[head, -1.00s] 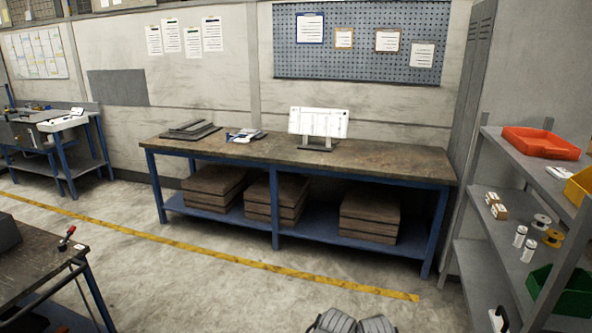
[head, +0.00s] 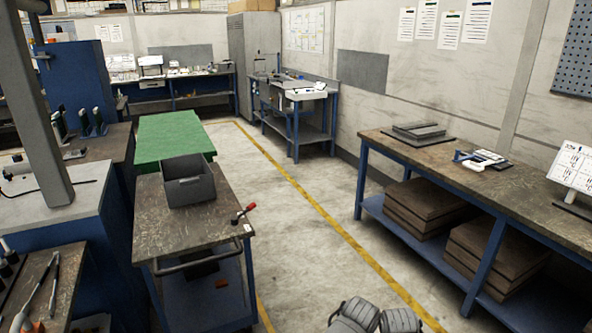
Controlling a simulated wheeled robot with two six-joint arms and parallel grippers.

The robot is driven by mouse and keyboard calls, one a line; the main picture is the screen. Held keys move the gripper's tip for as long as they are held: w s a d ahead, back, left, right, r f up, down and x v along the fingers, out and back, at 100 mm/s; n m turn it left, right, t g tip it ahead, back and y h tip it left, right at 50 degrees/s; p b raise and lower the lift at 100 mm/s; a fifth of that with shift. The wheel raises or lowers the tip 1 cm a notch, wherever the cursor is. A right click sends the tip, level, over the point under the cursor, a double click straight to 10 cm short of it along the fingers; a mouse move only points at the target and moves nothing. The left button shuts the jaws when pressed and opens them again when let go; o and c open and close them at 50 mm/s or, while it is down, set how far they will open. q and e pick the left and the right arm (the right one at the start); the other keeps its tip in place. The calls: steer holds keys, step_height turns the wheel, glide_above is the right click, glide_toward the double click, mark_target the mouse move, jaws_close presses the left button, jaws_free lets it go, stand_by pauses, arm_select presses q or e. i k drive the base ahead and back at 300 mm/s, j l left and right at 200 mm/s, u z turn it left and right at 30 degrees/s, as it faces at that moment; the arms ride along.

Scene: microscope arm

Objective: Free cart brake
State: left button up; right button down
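The cart (head: 160,225) stands at the left of the head view, with a worn dark top, blue legs and a curved push handle (head: 198,257) on its near side. A small lever with a red knob (head: 250,207) sits at the top's near right corner, its knob tilted up to the right. A small white label lies beside it. I take this lever to be the brake, but the view does not confirm it. Neither of my grippers can be made out. Two dark grey ribbed parts of my own body show at the bottom edge.
An open grey bin (head: 188,181) stands on the cart. A green-topped table (head: 170,138) is behind it, and a workbench (head: 30,290) is at the near left. A long bench (head: 480,180) lines the right wall. The floor aisle (head: 325,240) between is clear, with a yellow line.

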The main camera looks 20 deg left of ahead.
mark_target(234, 220)
steer(key=i+j+u, duration=0.15)
steer(key=i+u, duration=0.85)
steer(key=u, duration=0.15)
steer(key=i+j+z, duration=0.2)
steer(key=i+j, duration=0.2)
steer(key=i, duration=0.3)
steer(key=i+j+z, duration=0.2)
steer(key=i+j, duration=0.3)
steer(key=i, duration=0.15)
